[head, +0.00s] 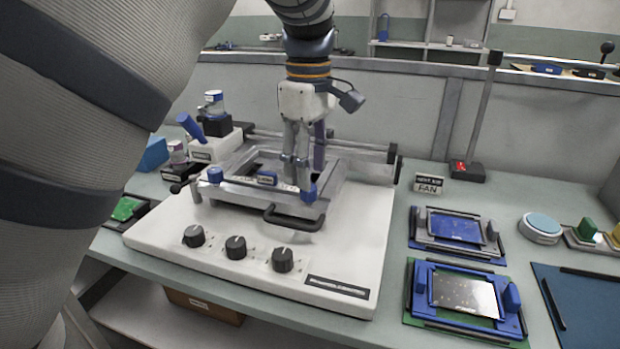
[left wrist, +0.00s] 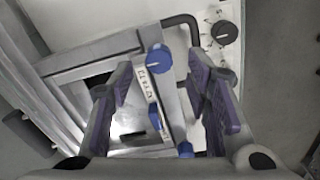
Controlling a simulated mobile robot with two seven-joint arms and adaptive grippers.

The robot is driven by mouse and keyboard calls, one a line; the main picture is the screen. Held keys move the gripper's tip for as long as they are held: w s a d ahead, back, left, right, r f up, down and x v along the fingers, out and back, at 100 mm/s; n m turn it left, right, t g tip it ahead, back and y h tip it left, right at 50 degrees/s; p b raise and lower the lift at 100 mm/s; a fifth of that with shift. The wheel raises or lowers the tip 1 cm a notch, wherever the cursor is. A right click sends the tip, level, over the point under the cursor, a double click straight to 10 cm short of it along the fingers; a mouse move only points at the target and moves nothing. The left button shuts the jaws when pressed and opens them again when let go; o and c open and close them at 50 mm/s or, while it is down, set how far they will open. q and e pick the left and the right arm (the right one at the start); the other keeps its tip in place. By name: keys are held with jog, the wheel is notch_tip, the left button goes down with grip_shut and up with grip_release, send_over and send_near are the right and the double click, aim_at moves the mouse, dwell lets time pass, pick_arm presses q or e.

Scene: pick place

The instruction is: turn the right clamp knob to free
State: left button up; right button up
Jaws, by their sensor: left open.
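The right clamp knob (head: 309,193) is blue and sits at the right front corner of the grey frame (head: 246,192) on the white machine. My left gripper (head: 299,178) points down over this corner and is open. In the left wrist view, the right clamp knob (left wrist: 158,58) lies between the two open fingertips (left wrist: 162,70), with visible gaps on both sides. My right gripper is not in view.
A black handle (head: 292,220) projects from the frame's front, close to the right knob. Black dials (head: 235,247) line the machine's front. Blue fixtures (head: 465,297) lie to the right. A lever post (head: 470,165) stands behind them.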

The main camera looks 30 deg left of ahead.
aim_at(311, 190)
pick_arm(q)
jog(key=shift+f, duration=1.7)
jog(key=shift+c, duration=0.3)
grip_shut()
